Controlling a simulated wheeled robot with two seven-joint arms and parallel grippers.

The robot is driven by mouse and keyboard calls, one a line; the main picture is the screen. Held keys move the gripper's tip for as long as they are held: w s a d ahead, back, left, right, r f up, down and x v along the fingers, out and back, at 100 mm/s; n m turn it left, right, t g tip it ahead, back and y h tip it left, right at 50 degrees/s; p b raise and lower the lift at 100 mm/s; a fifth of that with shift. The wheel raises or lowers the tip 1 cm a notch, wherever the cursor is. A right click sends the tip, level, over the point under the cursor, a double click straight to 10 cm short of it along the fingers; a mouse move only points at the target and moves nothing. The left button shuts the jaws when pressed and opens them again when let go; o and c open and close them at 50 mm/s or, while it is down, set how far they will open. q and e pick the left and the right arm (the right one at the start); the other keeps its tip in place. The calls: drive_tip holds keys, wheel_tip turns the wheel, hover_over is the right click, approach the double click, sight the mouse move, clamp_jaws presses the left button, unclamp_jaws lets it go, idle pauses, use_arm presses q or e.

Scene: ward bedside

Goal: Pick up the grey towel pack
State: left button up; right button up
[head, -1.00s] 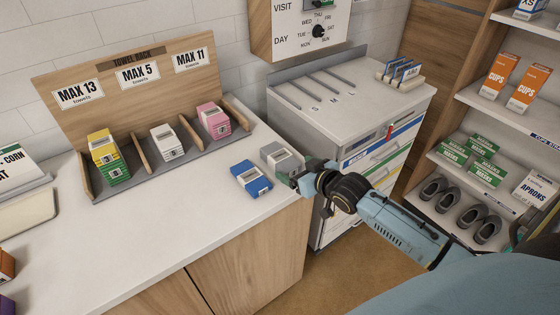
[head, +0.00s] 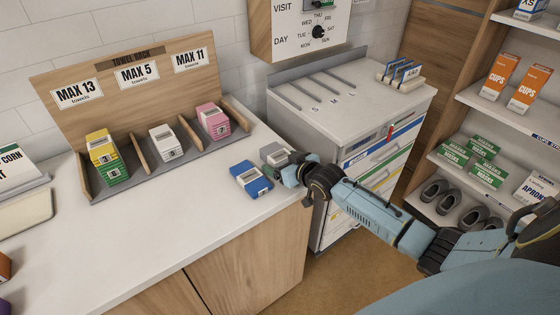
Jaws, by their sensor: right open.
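The grey towel pack (head: 274,152) lies on the white counter near its right end, just behind a blue towel pack (head: 251,178). My right gripper (head: 287,168) is open at the near right side of the grey pack, very close to it and covering part of it. I cannot tell whether the fingers touch the pack or reach around it. My left gripper is not in view.
The wooden towel rack (head: 120,70) at the back left holds yellow-green packs (head: 106,158), white packs (head: 166,142) and pink packs (head: 213,121). A drawer cart (head: 345,105) stands right of the counter. The counter front (head: 150,230) is clear.

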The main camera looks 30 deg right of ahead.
drive_tip(key=c, duration=1.1)
drive_tip(key=shift+r, duration=0.15)
